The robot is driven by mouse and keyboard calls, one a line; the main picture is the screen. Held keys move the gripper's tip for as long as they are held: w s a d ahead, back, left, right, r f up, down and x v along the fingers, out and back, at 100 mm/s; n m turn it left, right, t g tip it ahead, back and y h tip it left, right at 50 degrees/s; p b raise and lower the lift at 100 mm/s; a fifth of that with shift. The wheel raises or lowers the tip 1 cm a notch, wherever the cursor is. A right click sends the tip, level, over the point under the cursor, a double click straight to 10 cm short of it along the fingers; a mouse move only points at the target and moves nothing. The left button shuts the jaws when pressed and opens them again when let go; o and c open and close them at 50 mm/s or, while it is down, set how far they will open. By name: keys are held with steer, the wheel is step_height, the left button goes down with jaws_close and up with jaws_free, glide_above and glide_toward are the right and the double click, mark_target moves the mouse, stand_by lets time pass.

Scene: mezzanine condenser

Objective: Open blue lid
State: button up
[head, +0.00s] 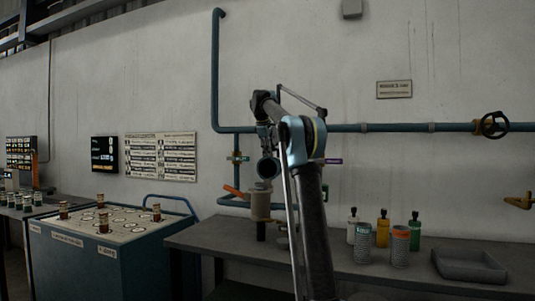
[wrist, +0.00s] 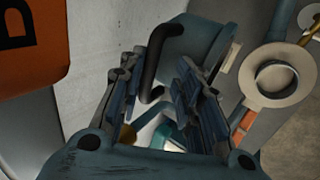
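The blue lid (wrist: 192,48) is a round disc with a bent black handle (wrist: 150,68) in the wrist view. It stands tilted up beside the pale round mouth (wrist: 254,94) of the vessel, which looks uncovered. In the head view the lid (head: 267,168) stands above the pale vessel (head: 260,206) on the bench. My gripper (wrist: 168,66) has its two fingers apart, with the handle showing between them. In the head view my gripper (head: 265,138) is just above the lid and partly hard to make out. Whether a finger touches the handle is unclear.
Blue pipes run along the wall, with a red-orange lever (head: 234,191) left of the vessel. Bottles (head: 382,230), patterned cups (head: 400,246) and a grey tray (head: 468,266) stand on the bench to the right. An orange panel (wrist: 32,42) is close in the wrist view.

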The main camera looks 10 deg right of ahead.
steer(key=shift+s+r, duration=0.1)
steer(key=v, duration=1.1)
steer(key=shift+r, duration=0.25)
steer(key=shift+a, duration=0.1)
